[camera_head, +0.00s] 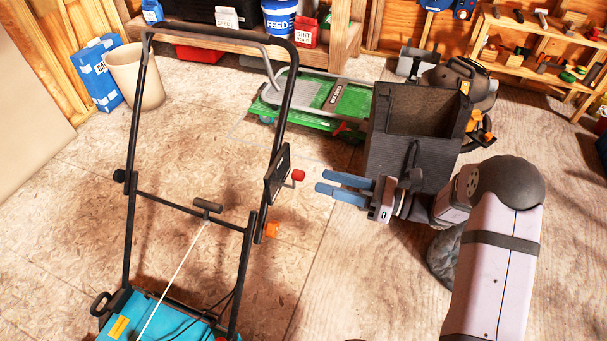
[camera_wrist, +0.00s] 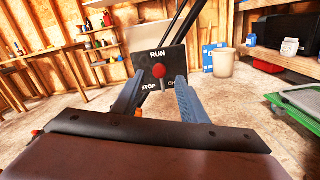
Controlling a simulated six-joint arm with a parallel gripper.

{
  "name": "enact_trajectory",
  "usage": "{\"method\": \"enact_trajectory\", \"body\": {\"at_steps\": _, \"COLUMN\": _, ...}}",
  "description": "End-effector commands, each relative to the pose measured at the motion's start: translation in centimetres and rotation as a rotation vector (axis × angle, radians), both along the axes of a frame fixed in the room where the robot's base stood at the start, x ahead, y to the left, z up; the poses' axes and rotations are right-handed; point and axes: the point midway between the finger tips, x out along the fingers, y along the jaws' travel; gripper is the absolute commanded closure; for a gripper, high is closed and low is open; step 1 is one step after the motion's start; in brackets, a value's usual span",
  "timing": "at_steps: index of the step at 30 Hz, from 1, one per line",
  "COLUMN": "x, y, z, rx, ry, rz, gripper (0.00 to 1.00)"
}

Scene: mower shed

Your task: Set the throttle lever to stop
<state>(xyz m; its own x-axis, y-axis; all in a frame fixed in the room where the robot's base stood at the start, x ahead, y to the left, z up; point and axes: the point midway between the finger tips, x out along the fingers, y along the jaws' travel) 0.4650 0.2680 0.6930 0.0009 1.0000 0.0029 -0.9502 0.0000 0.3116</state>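The throttle lever has a red knob (camera_head: 298,175) and sticks out from a dark control panel (camera_head: 276,176) on the right side of the mower handle. In the wrist view the panel (camera_wrist: 150,64) reads RUN at the top, STOP at lower left and a partly hidden word starting "CH" at lower right. The red knob (camera_wrist: 159,71) shows below RUN, near the panel's middle; I cannot tell which setting it is at. My gripper (camera_head: 321,181) is open and empty, its blue fingers pointing at the knob from the right, with a small gap. In the wrist view the knob appears between the fingertips.
The mower's black handle tubes (camera_head: 135,170) stand around the panel, with an orange knob (camera_head: 271,230) below it. A dark open box (camera_head: 400,155) stands behind my gripper. Floor is clear at front right of the mower.

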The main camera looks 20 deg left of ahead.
Motion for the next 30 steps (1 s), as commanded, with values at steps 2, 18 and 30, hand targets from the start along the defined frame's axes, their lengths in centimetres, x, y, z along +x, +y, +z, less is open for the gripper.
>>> {"method": "enact_trajectory", "body": {"at_steps": 2, "x": 0.0, "y": 0.3, "z": 0.0, "rx": -0.001, "ry": -0.001, "rz": 0.001, "gripper": 0.60}}
{"method": "enact_trajectory", "body": {"at_steps": 18, "x": -0.1, "y": 6.3, "z": -0.1, "rx": -0.002, "ry": -0.003, "rz": 0.003, "gripper": 0.60}}
{"method": "enact_trajectory", "body": {"at_steps": 30, "x": 0.0, "y": 7.3, "z": -0.1, "rx": -0.003, "ry": -0.003, "rz": 0.000, "gripper": 0.60}}
